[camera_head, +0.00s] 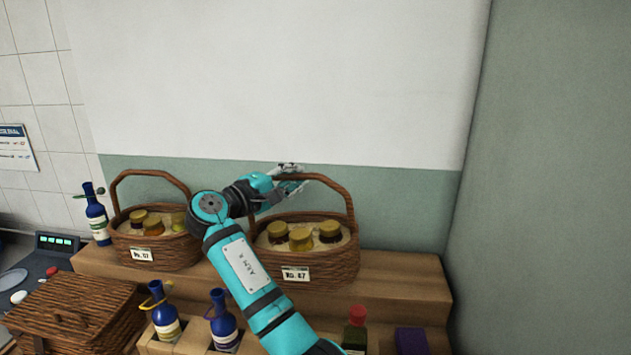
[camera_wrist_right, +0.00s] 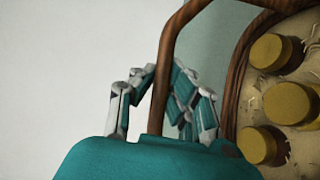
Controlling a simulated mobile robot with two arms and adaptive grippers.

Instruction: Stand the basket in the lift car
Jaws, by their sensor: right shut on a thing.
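A brown wicker basket (camera_head: 338,262) with a tall hoop handle stands upright on the wooden stepped shelf. It holds several gold-lidded jars in straw and has a white number tag, whose first digit is hard to read. My right gripper (camera_head: 291,184) is shut on its handle, near the top left of the hoop. In the right wrist view the fingers (camera_wrist_right: 160,105) are around the handle (camera_wrist_right: 167,58), with the jars to the right. A similar basket (camera_head: 170,252), tagged No. 07, stands to the left. I cannot make out a lift car. My left gripper is not in view.
The wooden shelf (camera_head: 408,257) backs onto a wall. Blue bottles (camera_head: 222,325), a red-capped bottle (camera_head: 355,330) and a purple box (camera_head: 411,341) stand on the lower step. A lidded wicker hamper (camera_head: 75,310) and a control panel (camera_head: 57,242) are at left.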

